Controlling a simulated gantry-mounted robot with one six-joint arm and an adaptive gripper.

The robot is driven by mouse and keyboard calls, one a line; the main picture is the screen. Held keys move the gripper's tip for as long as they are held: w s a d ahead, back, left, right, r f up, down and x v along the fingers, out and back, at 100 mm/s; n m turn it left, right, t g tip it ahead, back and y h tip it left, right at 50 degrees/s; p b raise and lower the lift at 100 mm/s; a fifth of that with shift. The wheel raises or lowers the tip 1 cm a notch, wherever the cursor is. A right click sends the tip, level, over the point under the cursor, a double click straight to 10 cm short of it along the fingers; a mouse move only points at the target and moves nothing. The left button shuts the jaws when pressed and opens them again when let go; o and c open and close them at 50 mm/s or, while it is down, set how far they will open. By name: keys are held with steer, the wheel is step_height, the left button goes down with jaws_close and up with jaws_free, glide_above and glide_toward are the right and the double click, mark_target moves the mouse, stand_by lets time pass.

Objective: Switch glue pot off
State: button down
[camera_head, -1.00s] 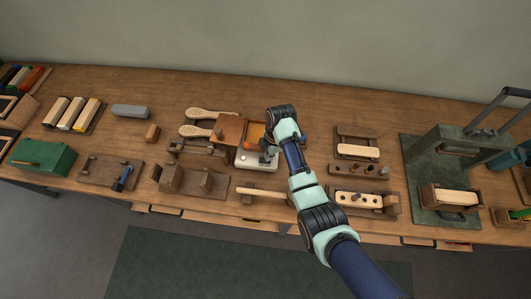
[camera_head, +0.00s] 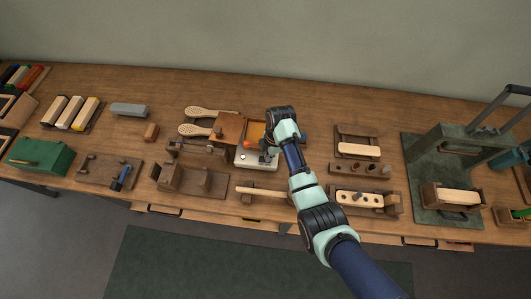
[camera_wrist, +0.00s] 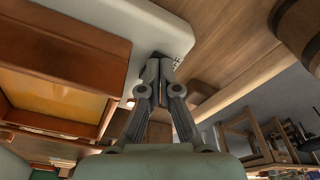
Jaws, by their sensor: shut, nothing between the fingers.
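The glue pot has a pale base (camera_head: 246,161) with a brown box and an orange surface (camera_head: 256,132) behind it, at the middle of the bench. In the wrist view the pale base (camera_wrist: 135,20) fills the top, and the orange glue surface (camera_wrist: 60,90) sits in a brown frame at the left. My gripper (camera_head: 266,158) is over the right front part of the base. In the wrist view my gripper (camera_wrist: 158,62) is shut and empty, its tips at the edge of the base beside a small dark detail (camera_wrist: 176,62). The tips hide most of that detail, so its switch position cannot be told.
A wooden handle (camera_head: 262,192) lies in front. Wooden blocks (camera_head: 358,169) and a green press (camera_head: 440,150) stand to the right. Bare bench shows behind the pot.

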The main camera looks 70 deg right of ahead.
steer(key=shift+f, duration=0.2)
steer(key=shift+r, duration=0.1)
step_height(320, 180, up, 7)
steer(key=p, duration=0.7)
stand_by(0.4)
